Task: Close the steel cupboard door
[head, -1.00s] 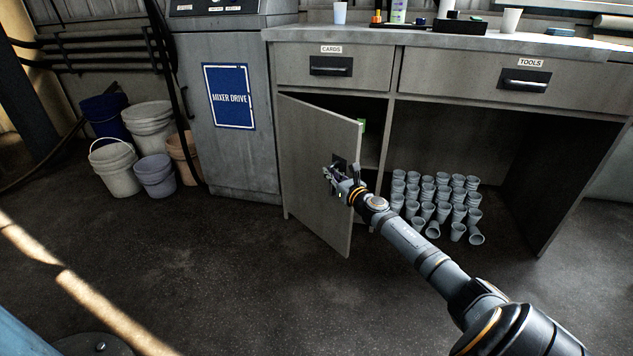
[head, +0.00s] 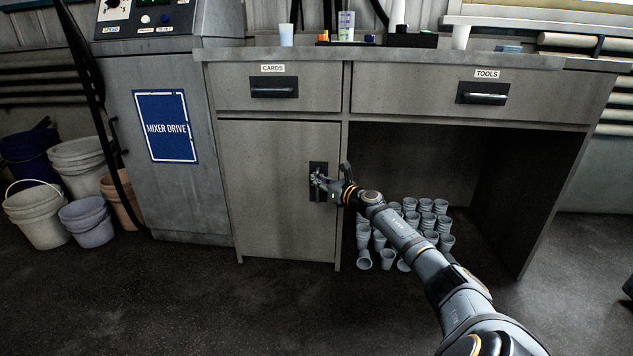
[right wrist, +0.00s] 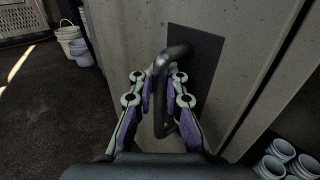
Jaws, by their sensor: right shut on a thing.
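The steel cupboard door (head: 275,205) is the grey panel under the CARDS drawer in the head view. It looks flush with the cupboard front, with no visible gap. Its dark handle plate (head: 318,170) is at the door's right side. My right gripper (head: 318,181) is at the handle. In the right wrist view, the right gripper (right wrist: 163,100) has its two fingers on either side of the dark bar handle (right wrist: 172,58), shut on it. The fingers partly hide the handle's lower part. My left gripper is in neither view.
The MIXER DRIVE cabinet (head: 165,130) stands left of the cupboard, with several buckets (head: 85,165) beyond it. Several grey cups (head: 430,215) stand and lie in the open bay right of the door. The counter (head: 400,56) holds small items. The floor in front is clear.

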